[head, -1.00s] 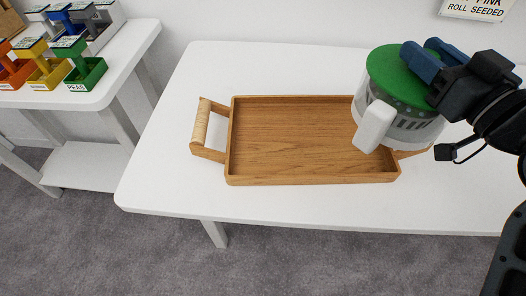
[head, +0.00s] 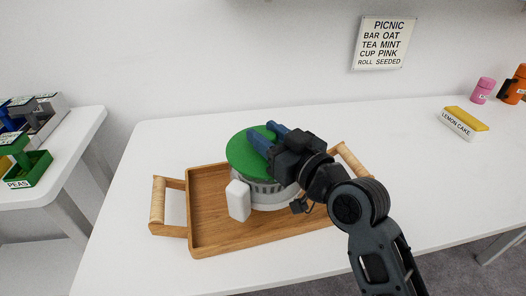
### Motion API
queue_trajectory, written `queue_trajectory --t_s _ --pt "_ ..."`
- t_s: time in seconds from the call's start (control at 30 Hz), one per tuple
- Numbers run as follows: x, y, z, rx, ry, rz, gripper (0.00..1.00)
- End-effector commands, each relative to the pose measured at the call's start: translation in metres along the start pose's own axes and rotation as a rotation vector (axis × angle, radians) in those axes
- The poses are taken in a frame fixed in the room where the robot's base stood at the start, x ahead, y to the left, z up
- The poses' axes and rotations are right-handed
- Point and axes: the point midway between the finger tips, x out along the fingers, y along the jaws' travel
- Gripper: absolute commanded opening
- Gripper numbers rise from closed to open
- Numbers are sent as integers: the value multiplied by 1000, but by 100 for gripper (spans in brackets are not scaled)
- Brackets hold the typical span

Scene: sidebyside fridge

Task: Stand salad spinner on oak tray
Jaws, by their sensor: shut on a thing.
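The salad spinner (head: 243,157) has a green lid, a clear and grey body and a white handle block on its front left. It looks upright over the middle of the oak tray (head: 205,242); I cannot tell whether its base touches the tray floor. The tray is a shallow wooden box with a pale wrapped handle at each end, lying on the white table. My gripper (head: 268,140) has blue fingers and is shut on the top of the spinner at the green lid. The fingertips' inner faces are partly hidden.
A lemon cake box (head: 463,123) stands at the right on the white table (head: 420,190). A pink jar (head: 482,90) and an orange jar (head: 514,85) are behind it. A sign (head: 383,43) hangs on the wall. A side table with colored bins (head: 28,166) is at left.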

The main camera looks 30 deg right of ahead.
Motion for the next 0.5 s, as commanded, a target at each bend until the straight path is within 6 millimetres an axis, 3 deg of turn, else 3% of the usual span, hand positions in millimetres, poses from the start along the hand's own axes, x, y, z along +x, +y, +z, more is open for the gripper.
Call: queue_trajectory --t_s 0.23,0.5 --pt "7 -6 10 0 2 -1 0" --pt "6 -5 44 0 2 1 0"
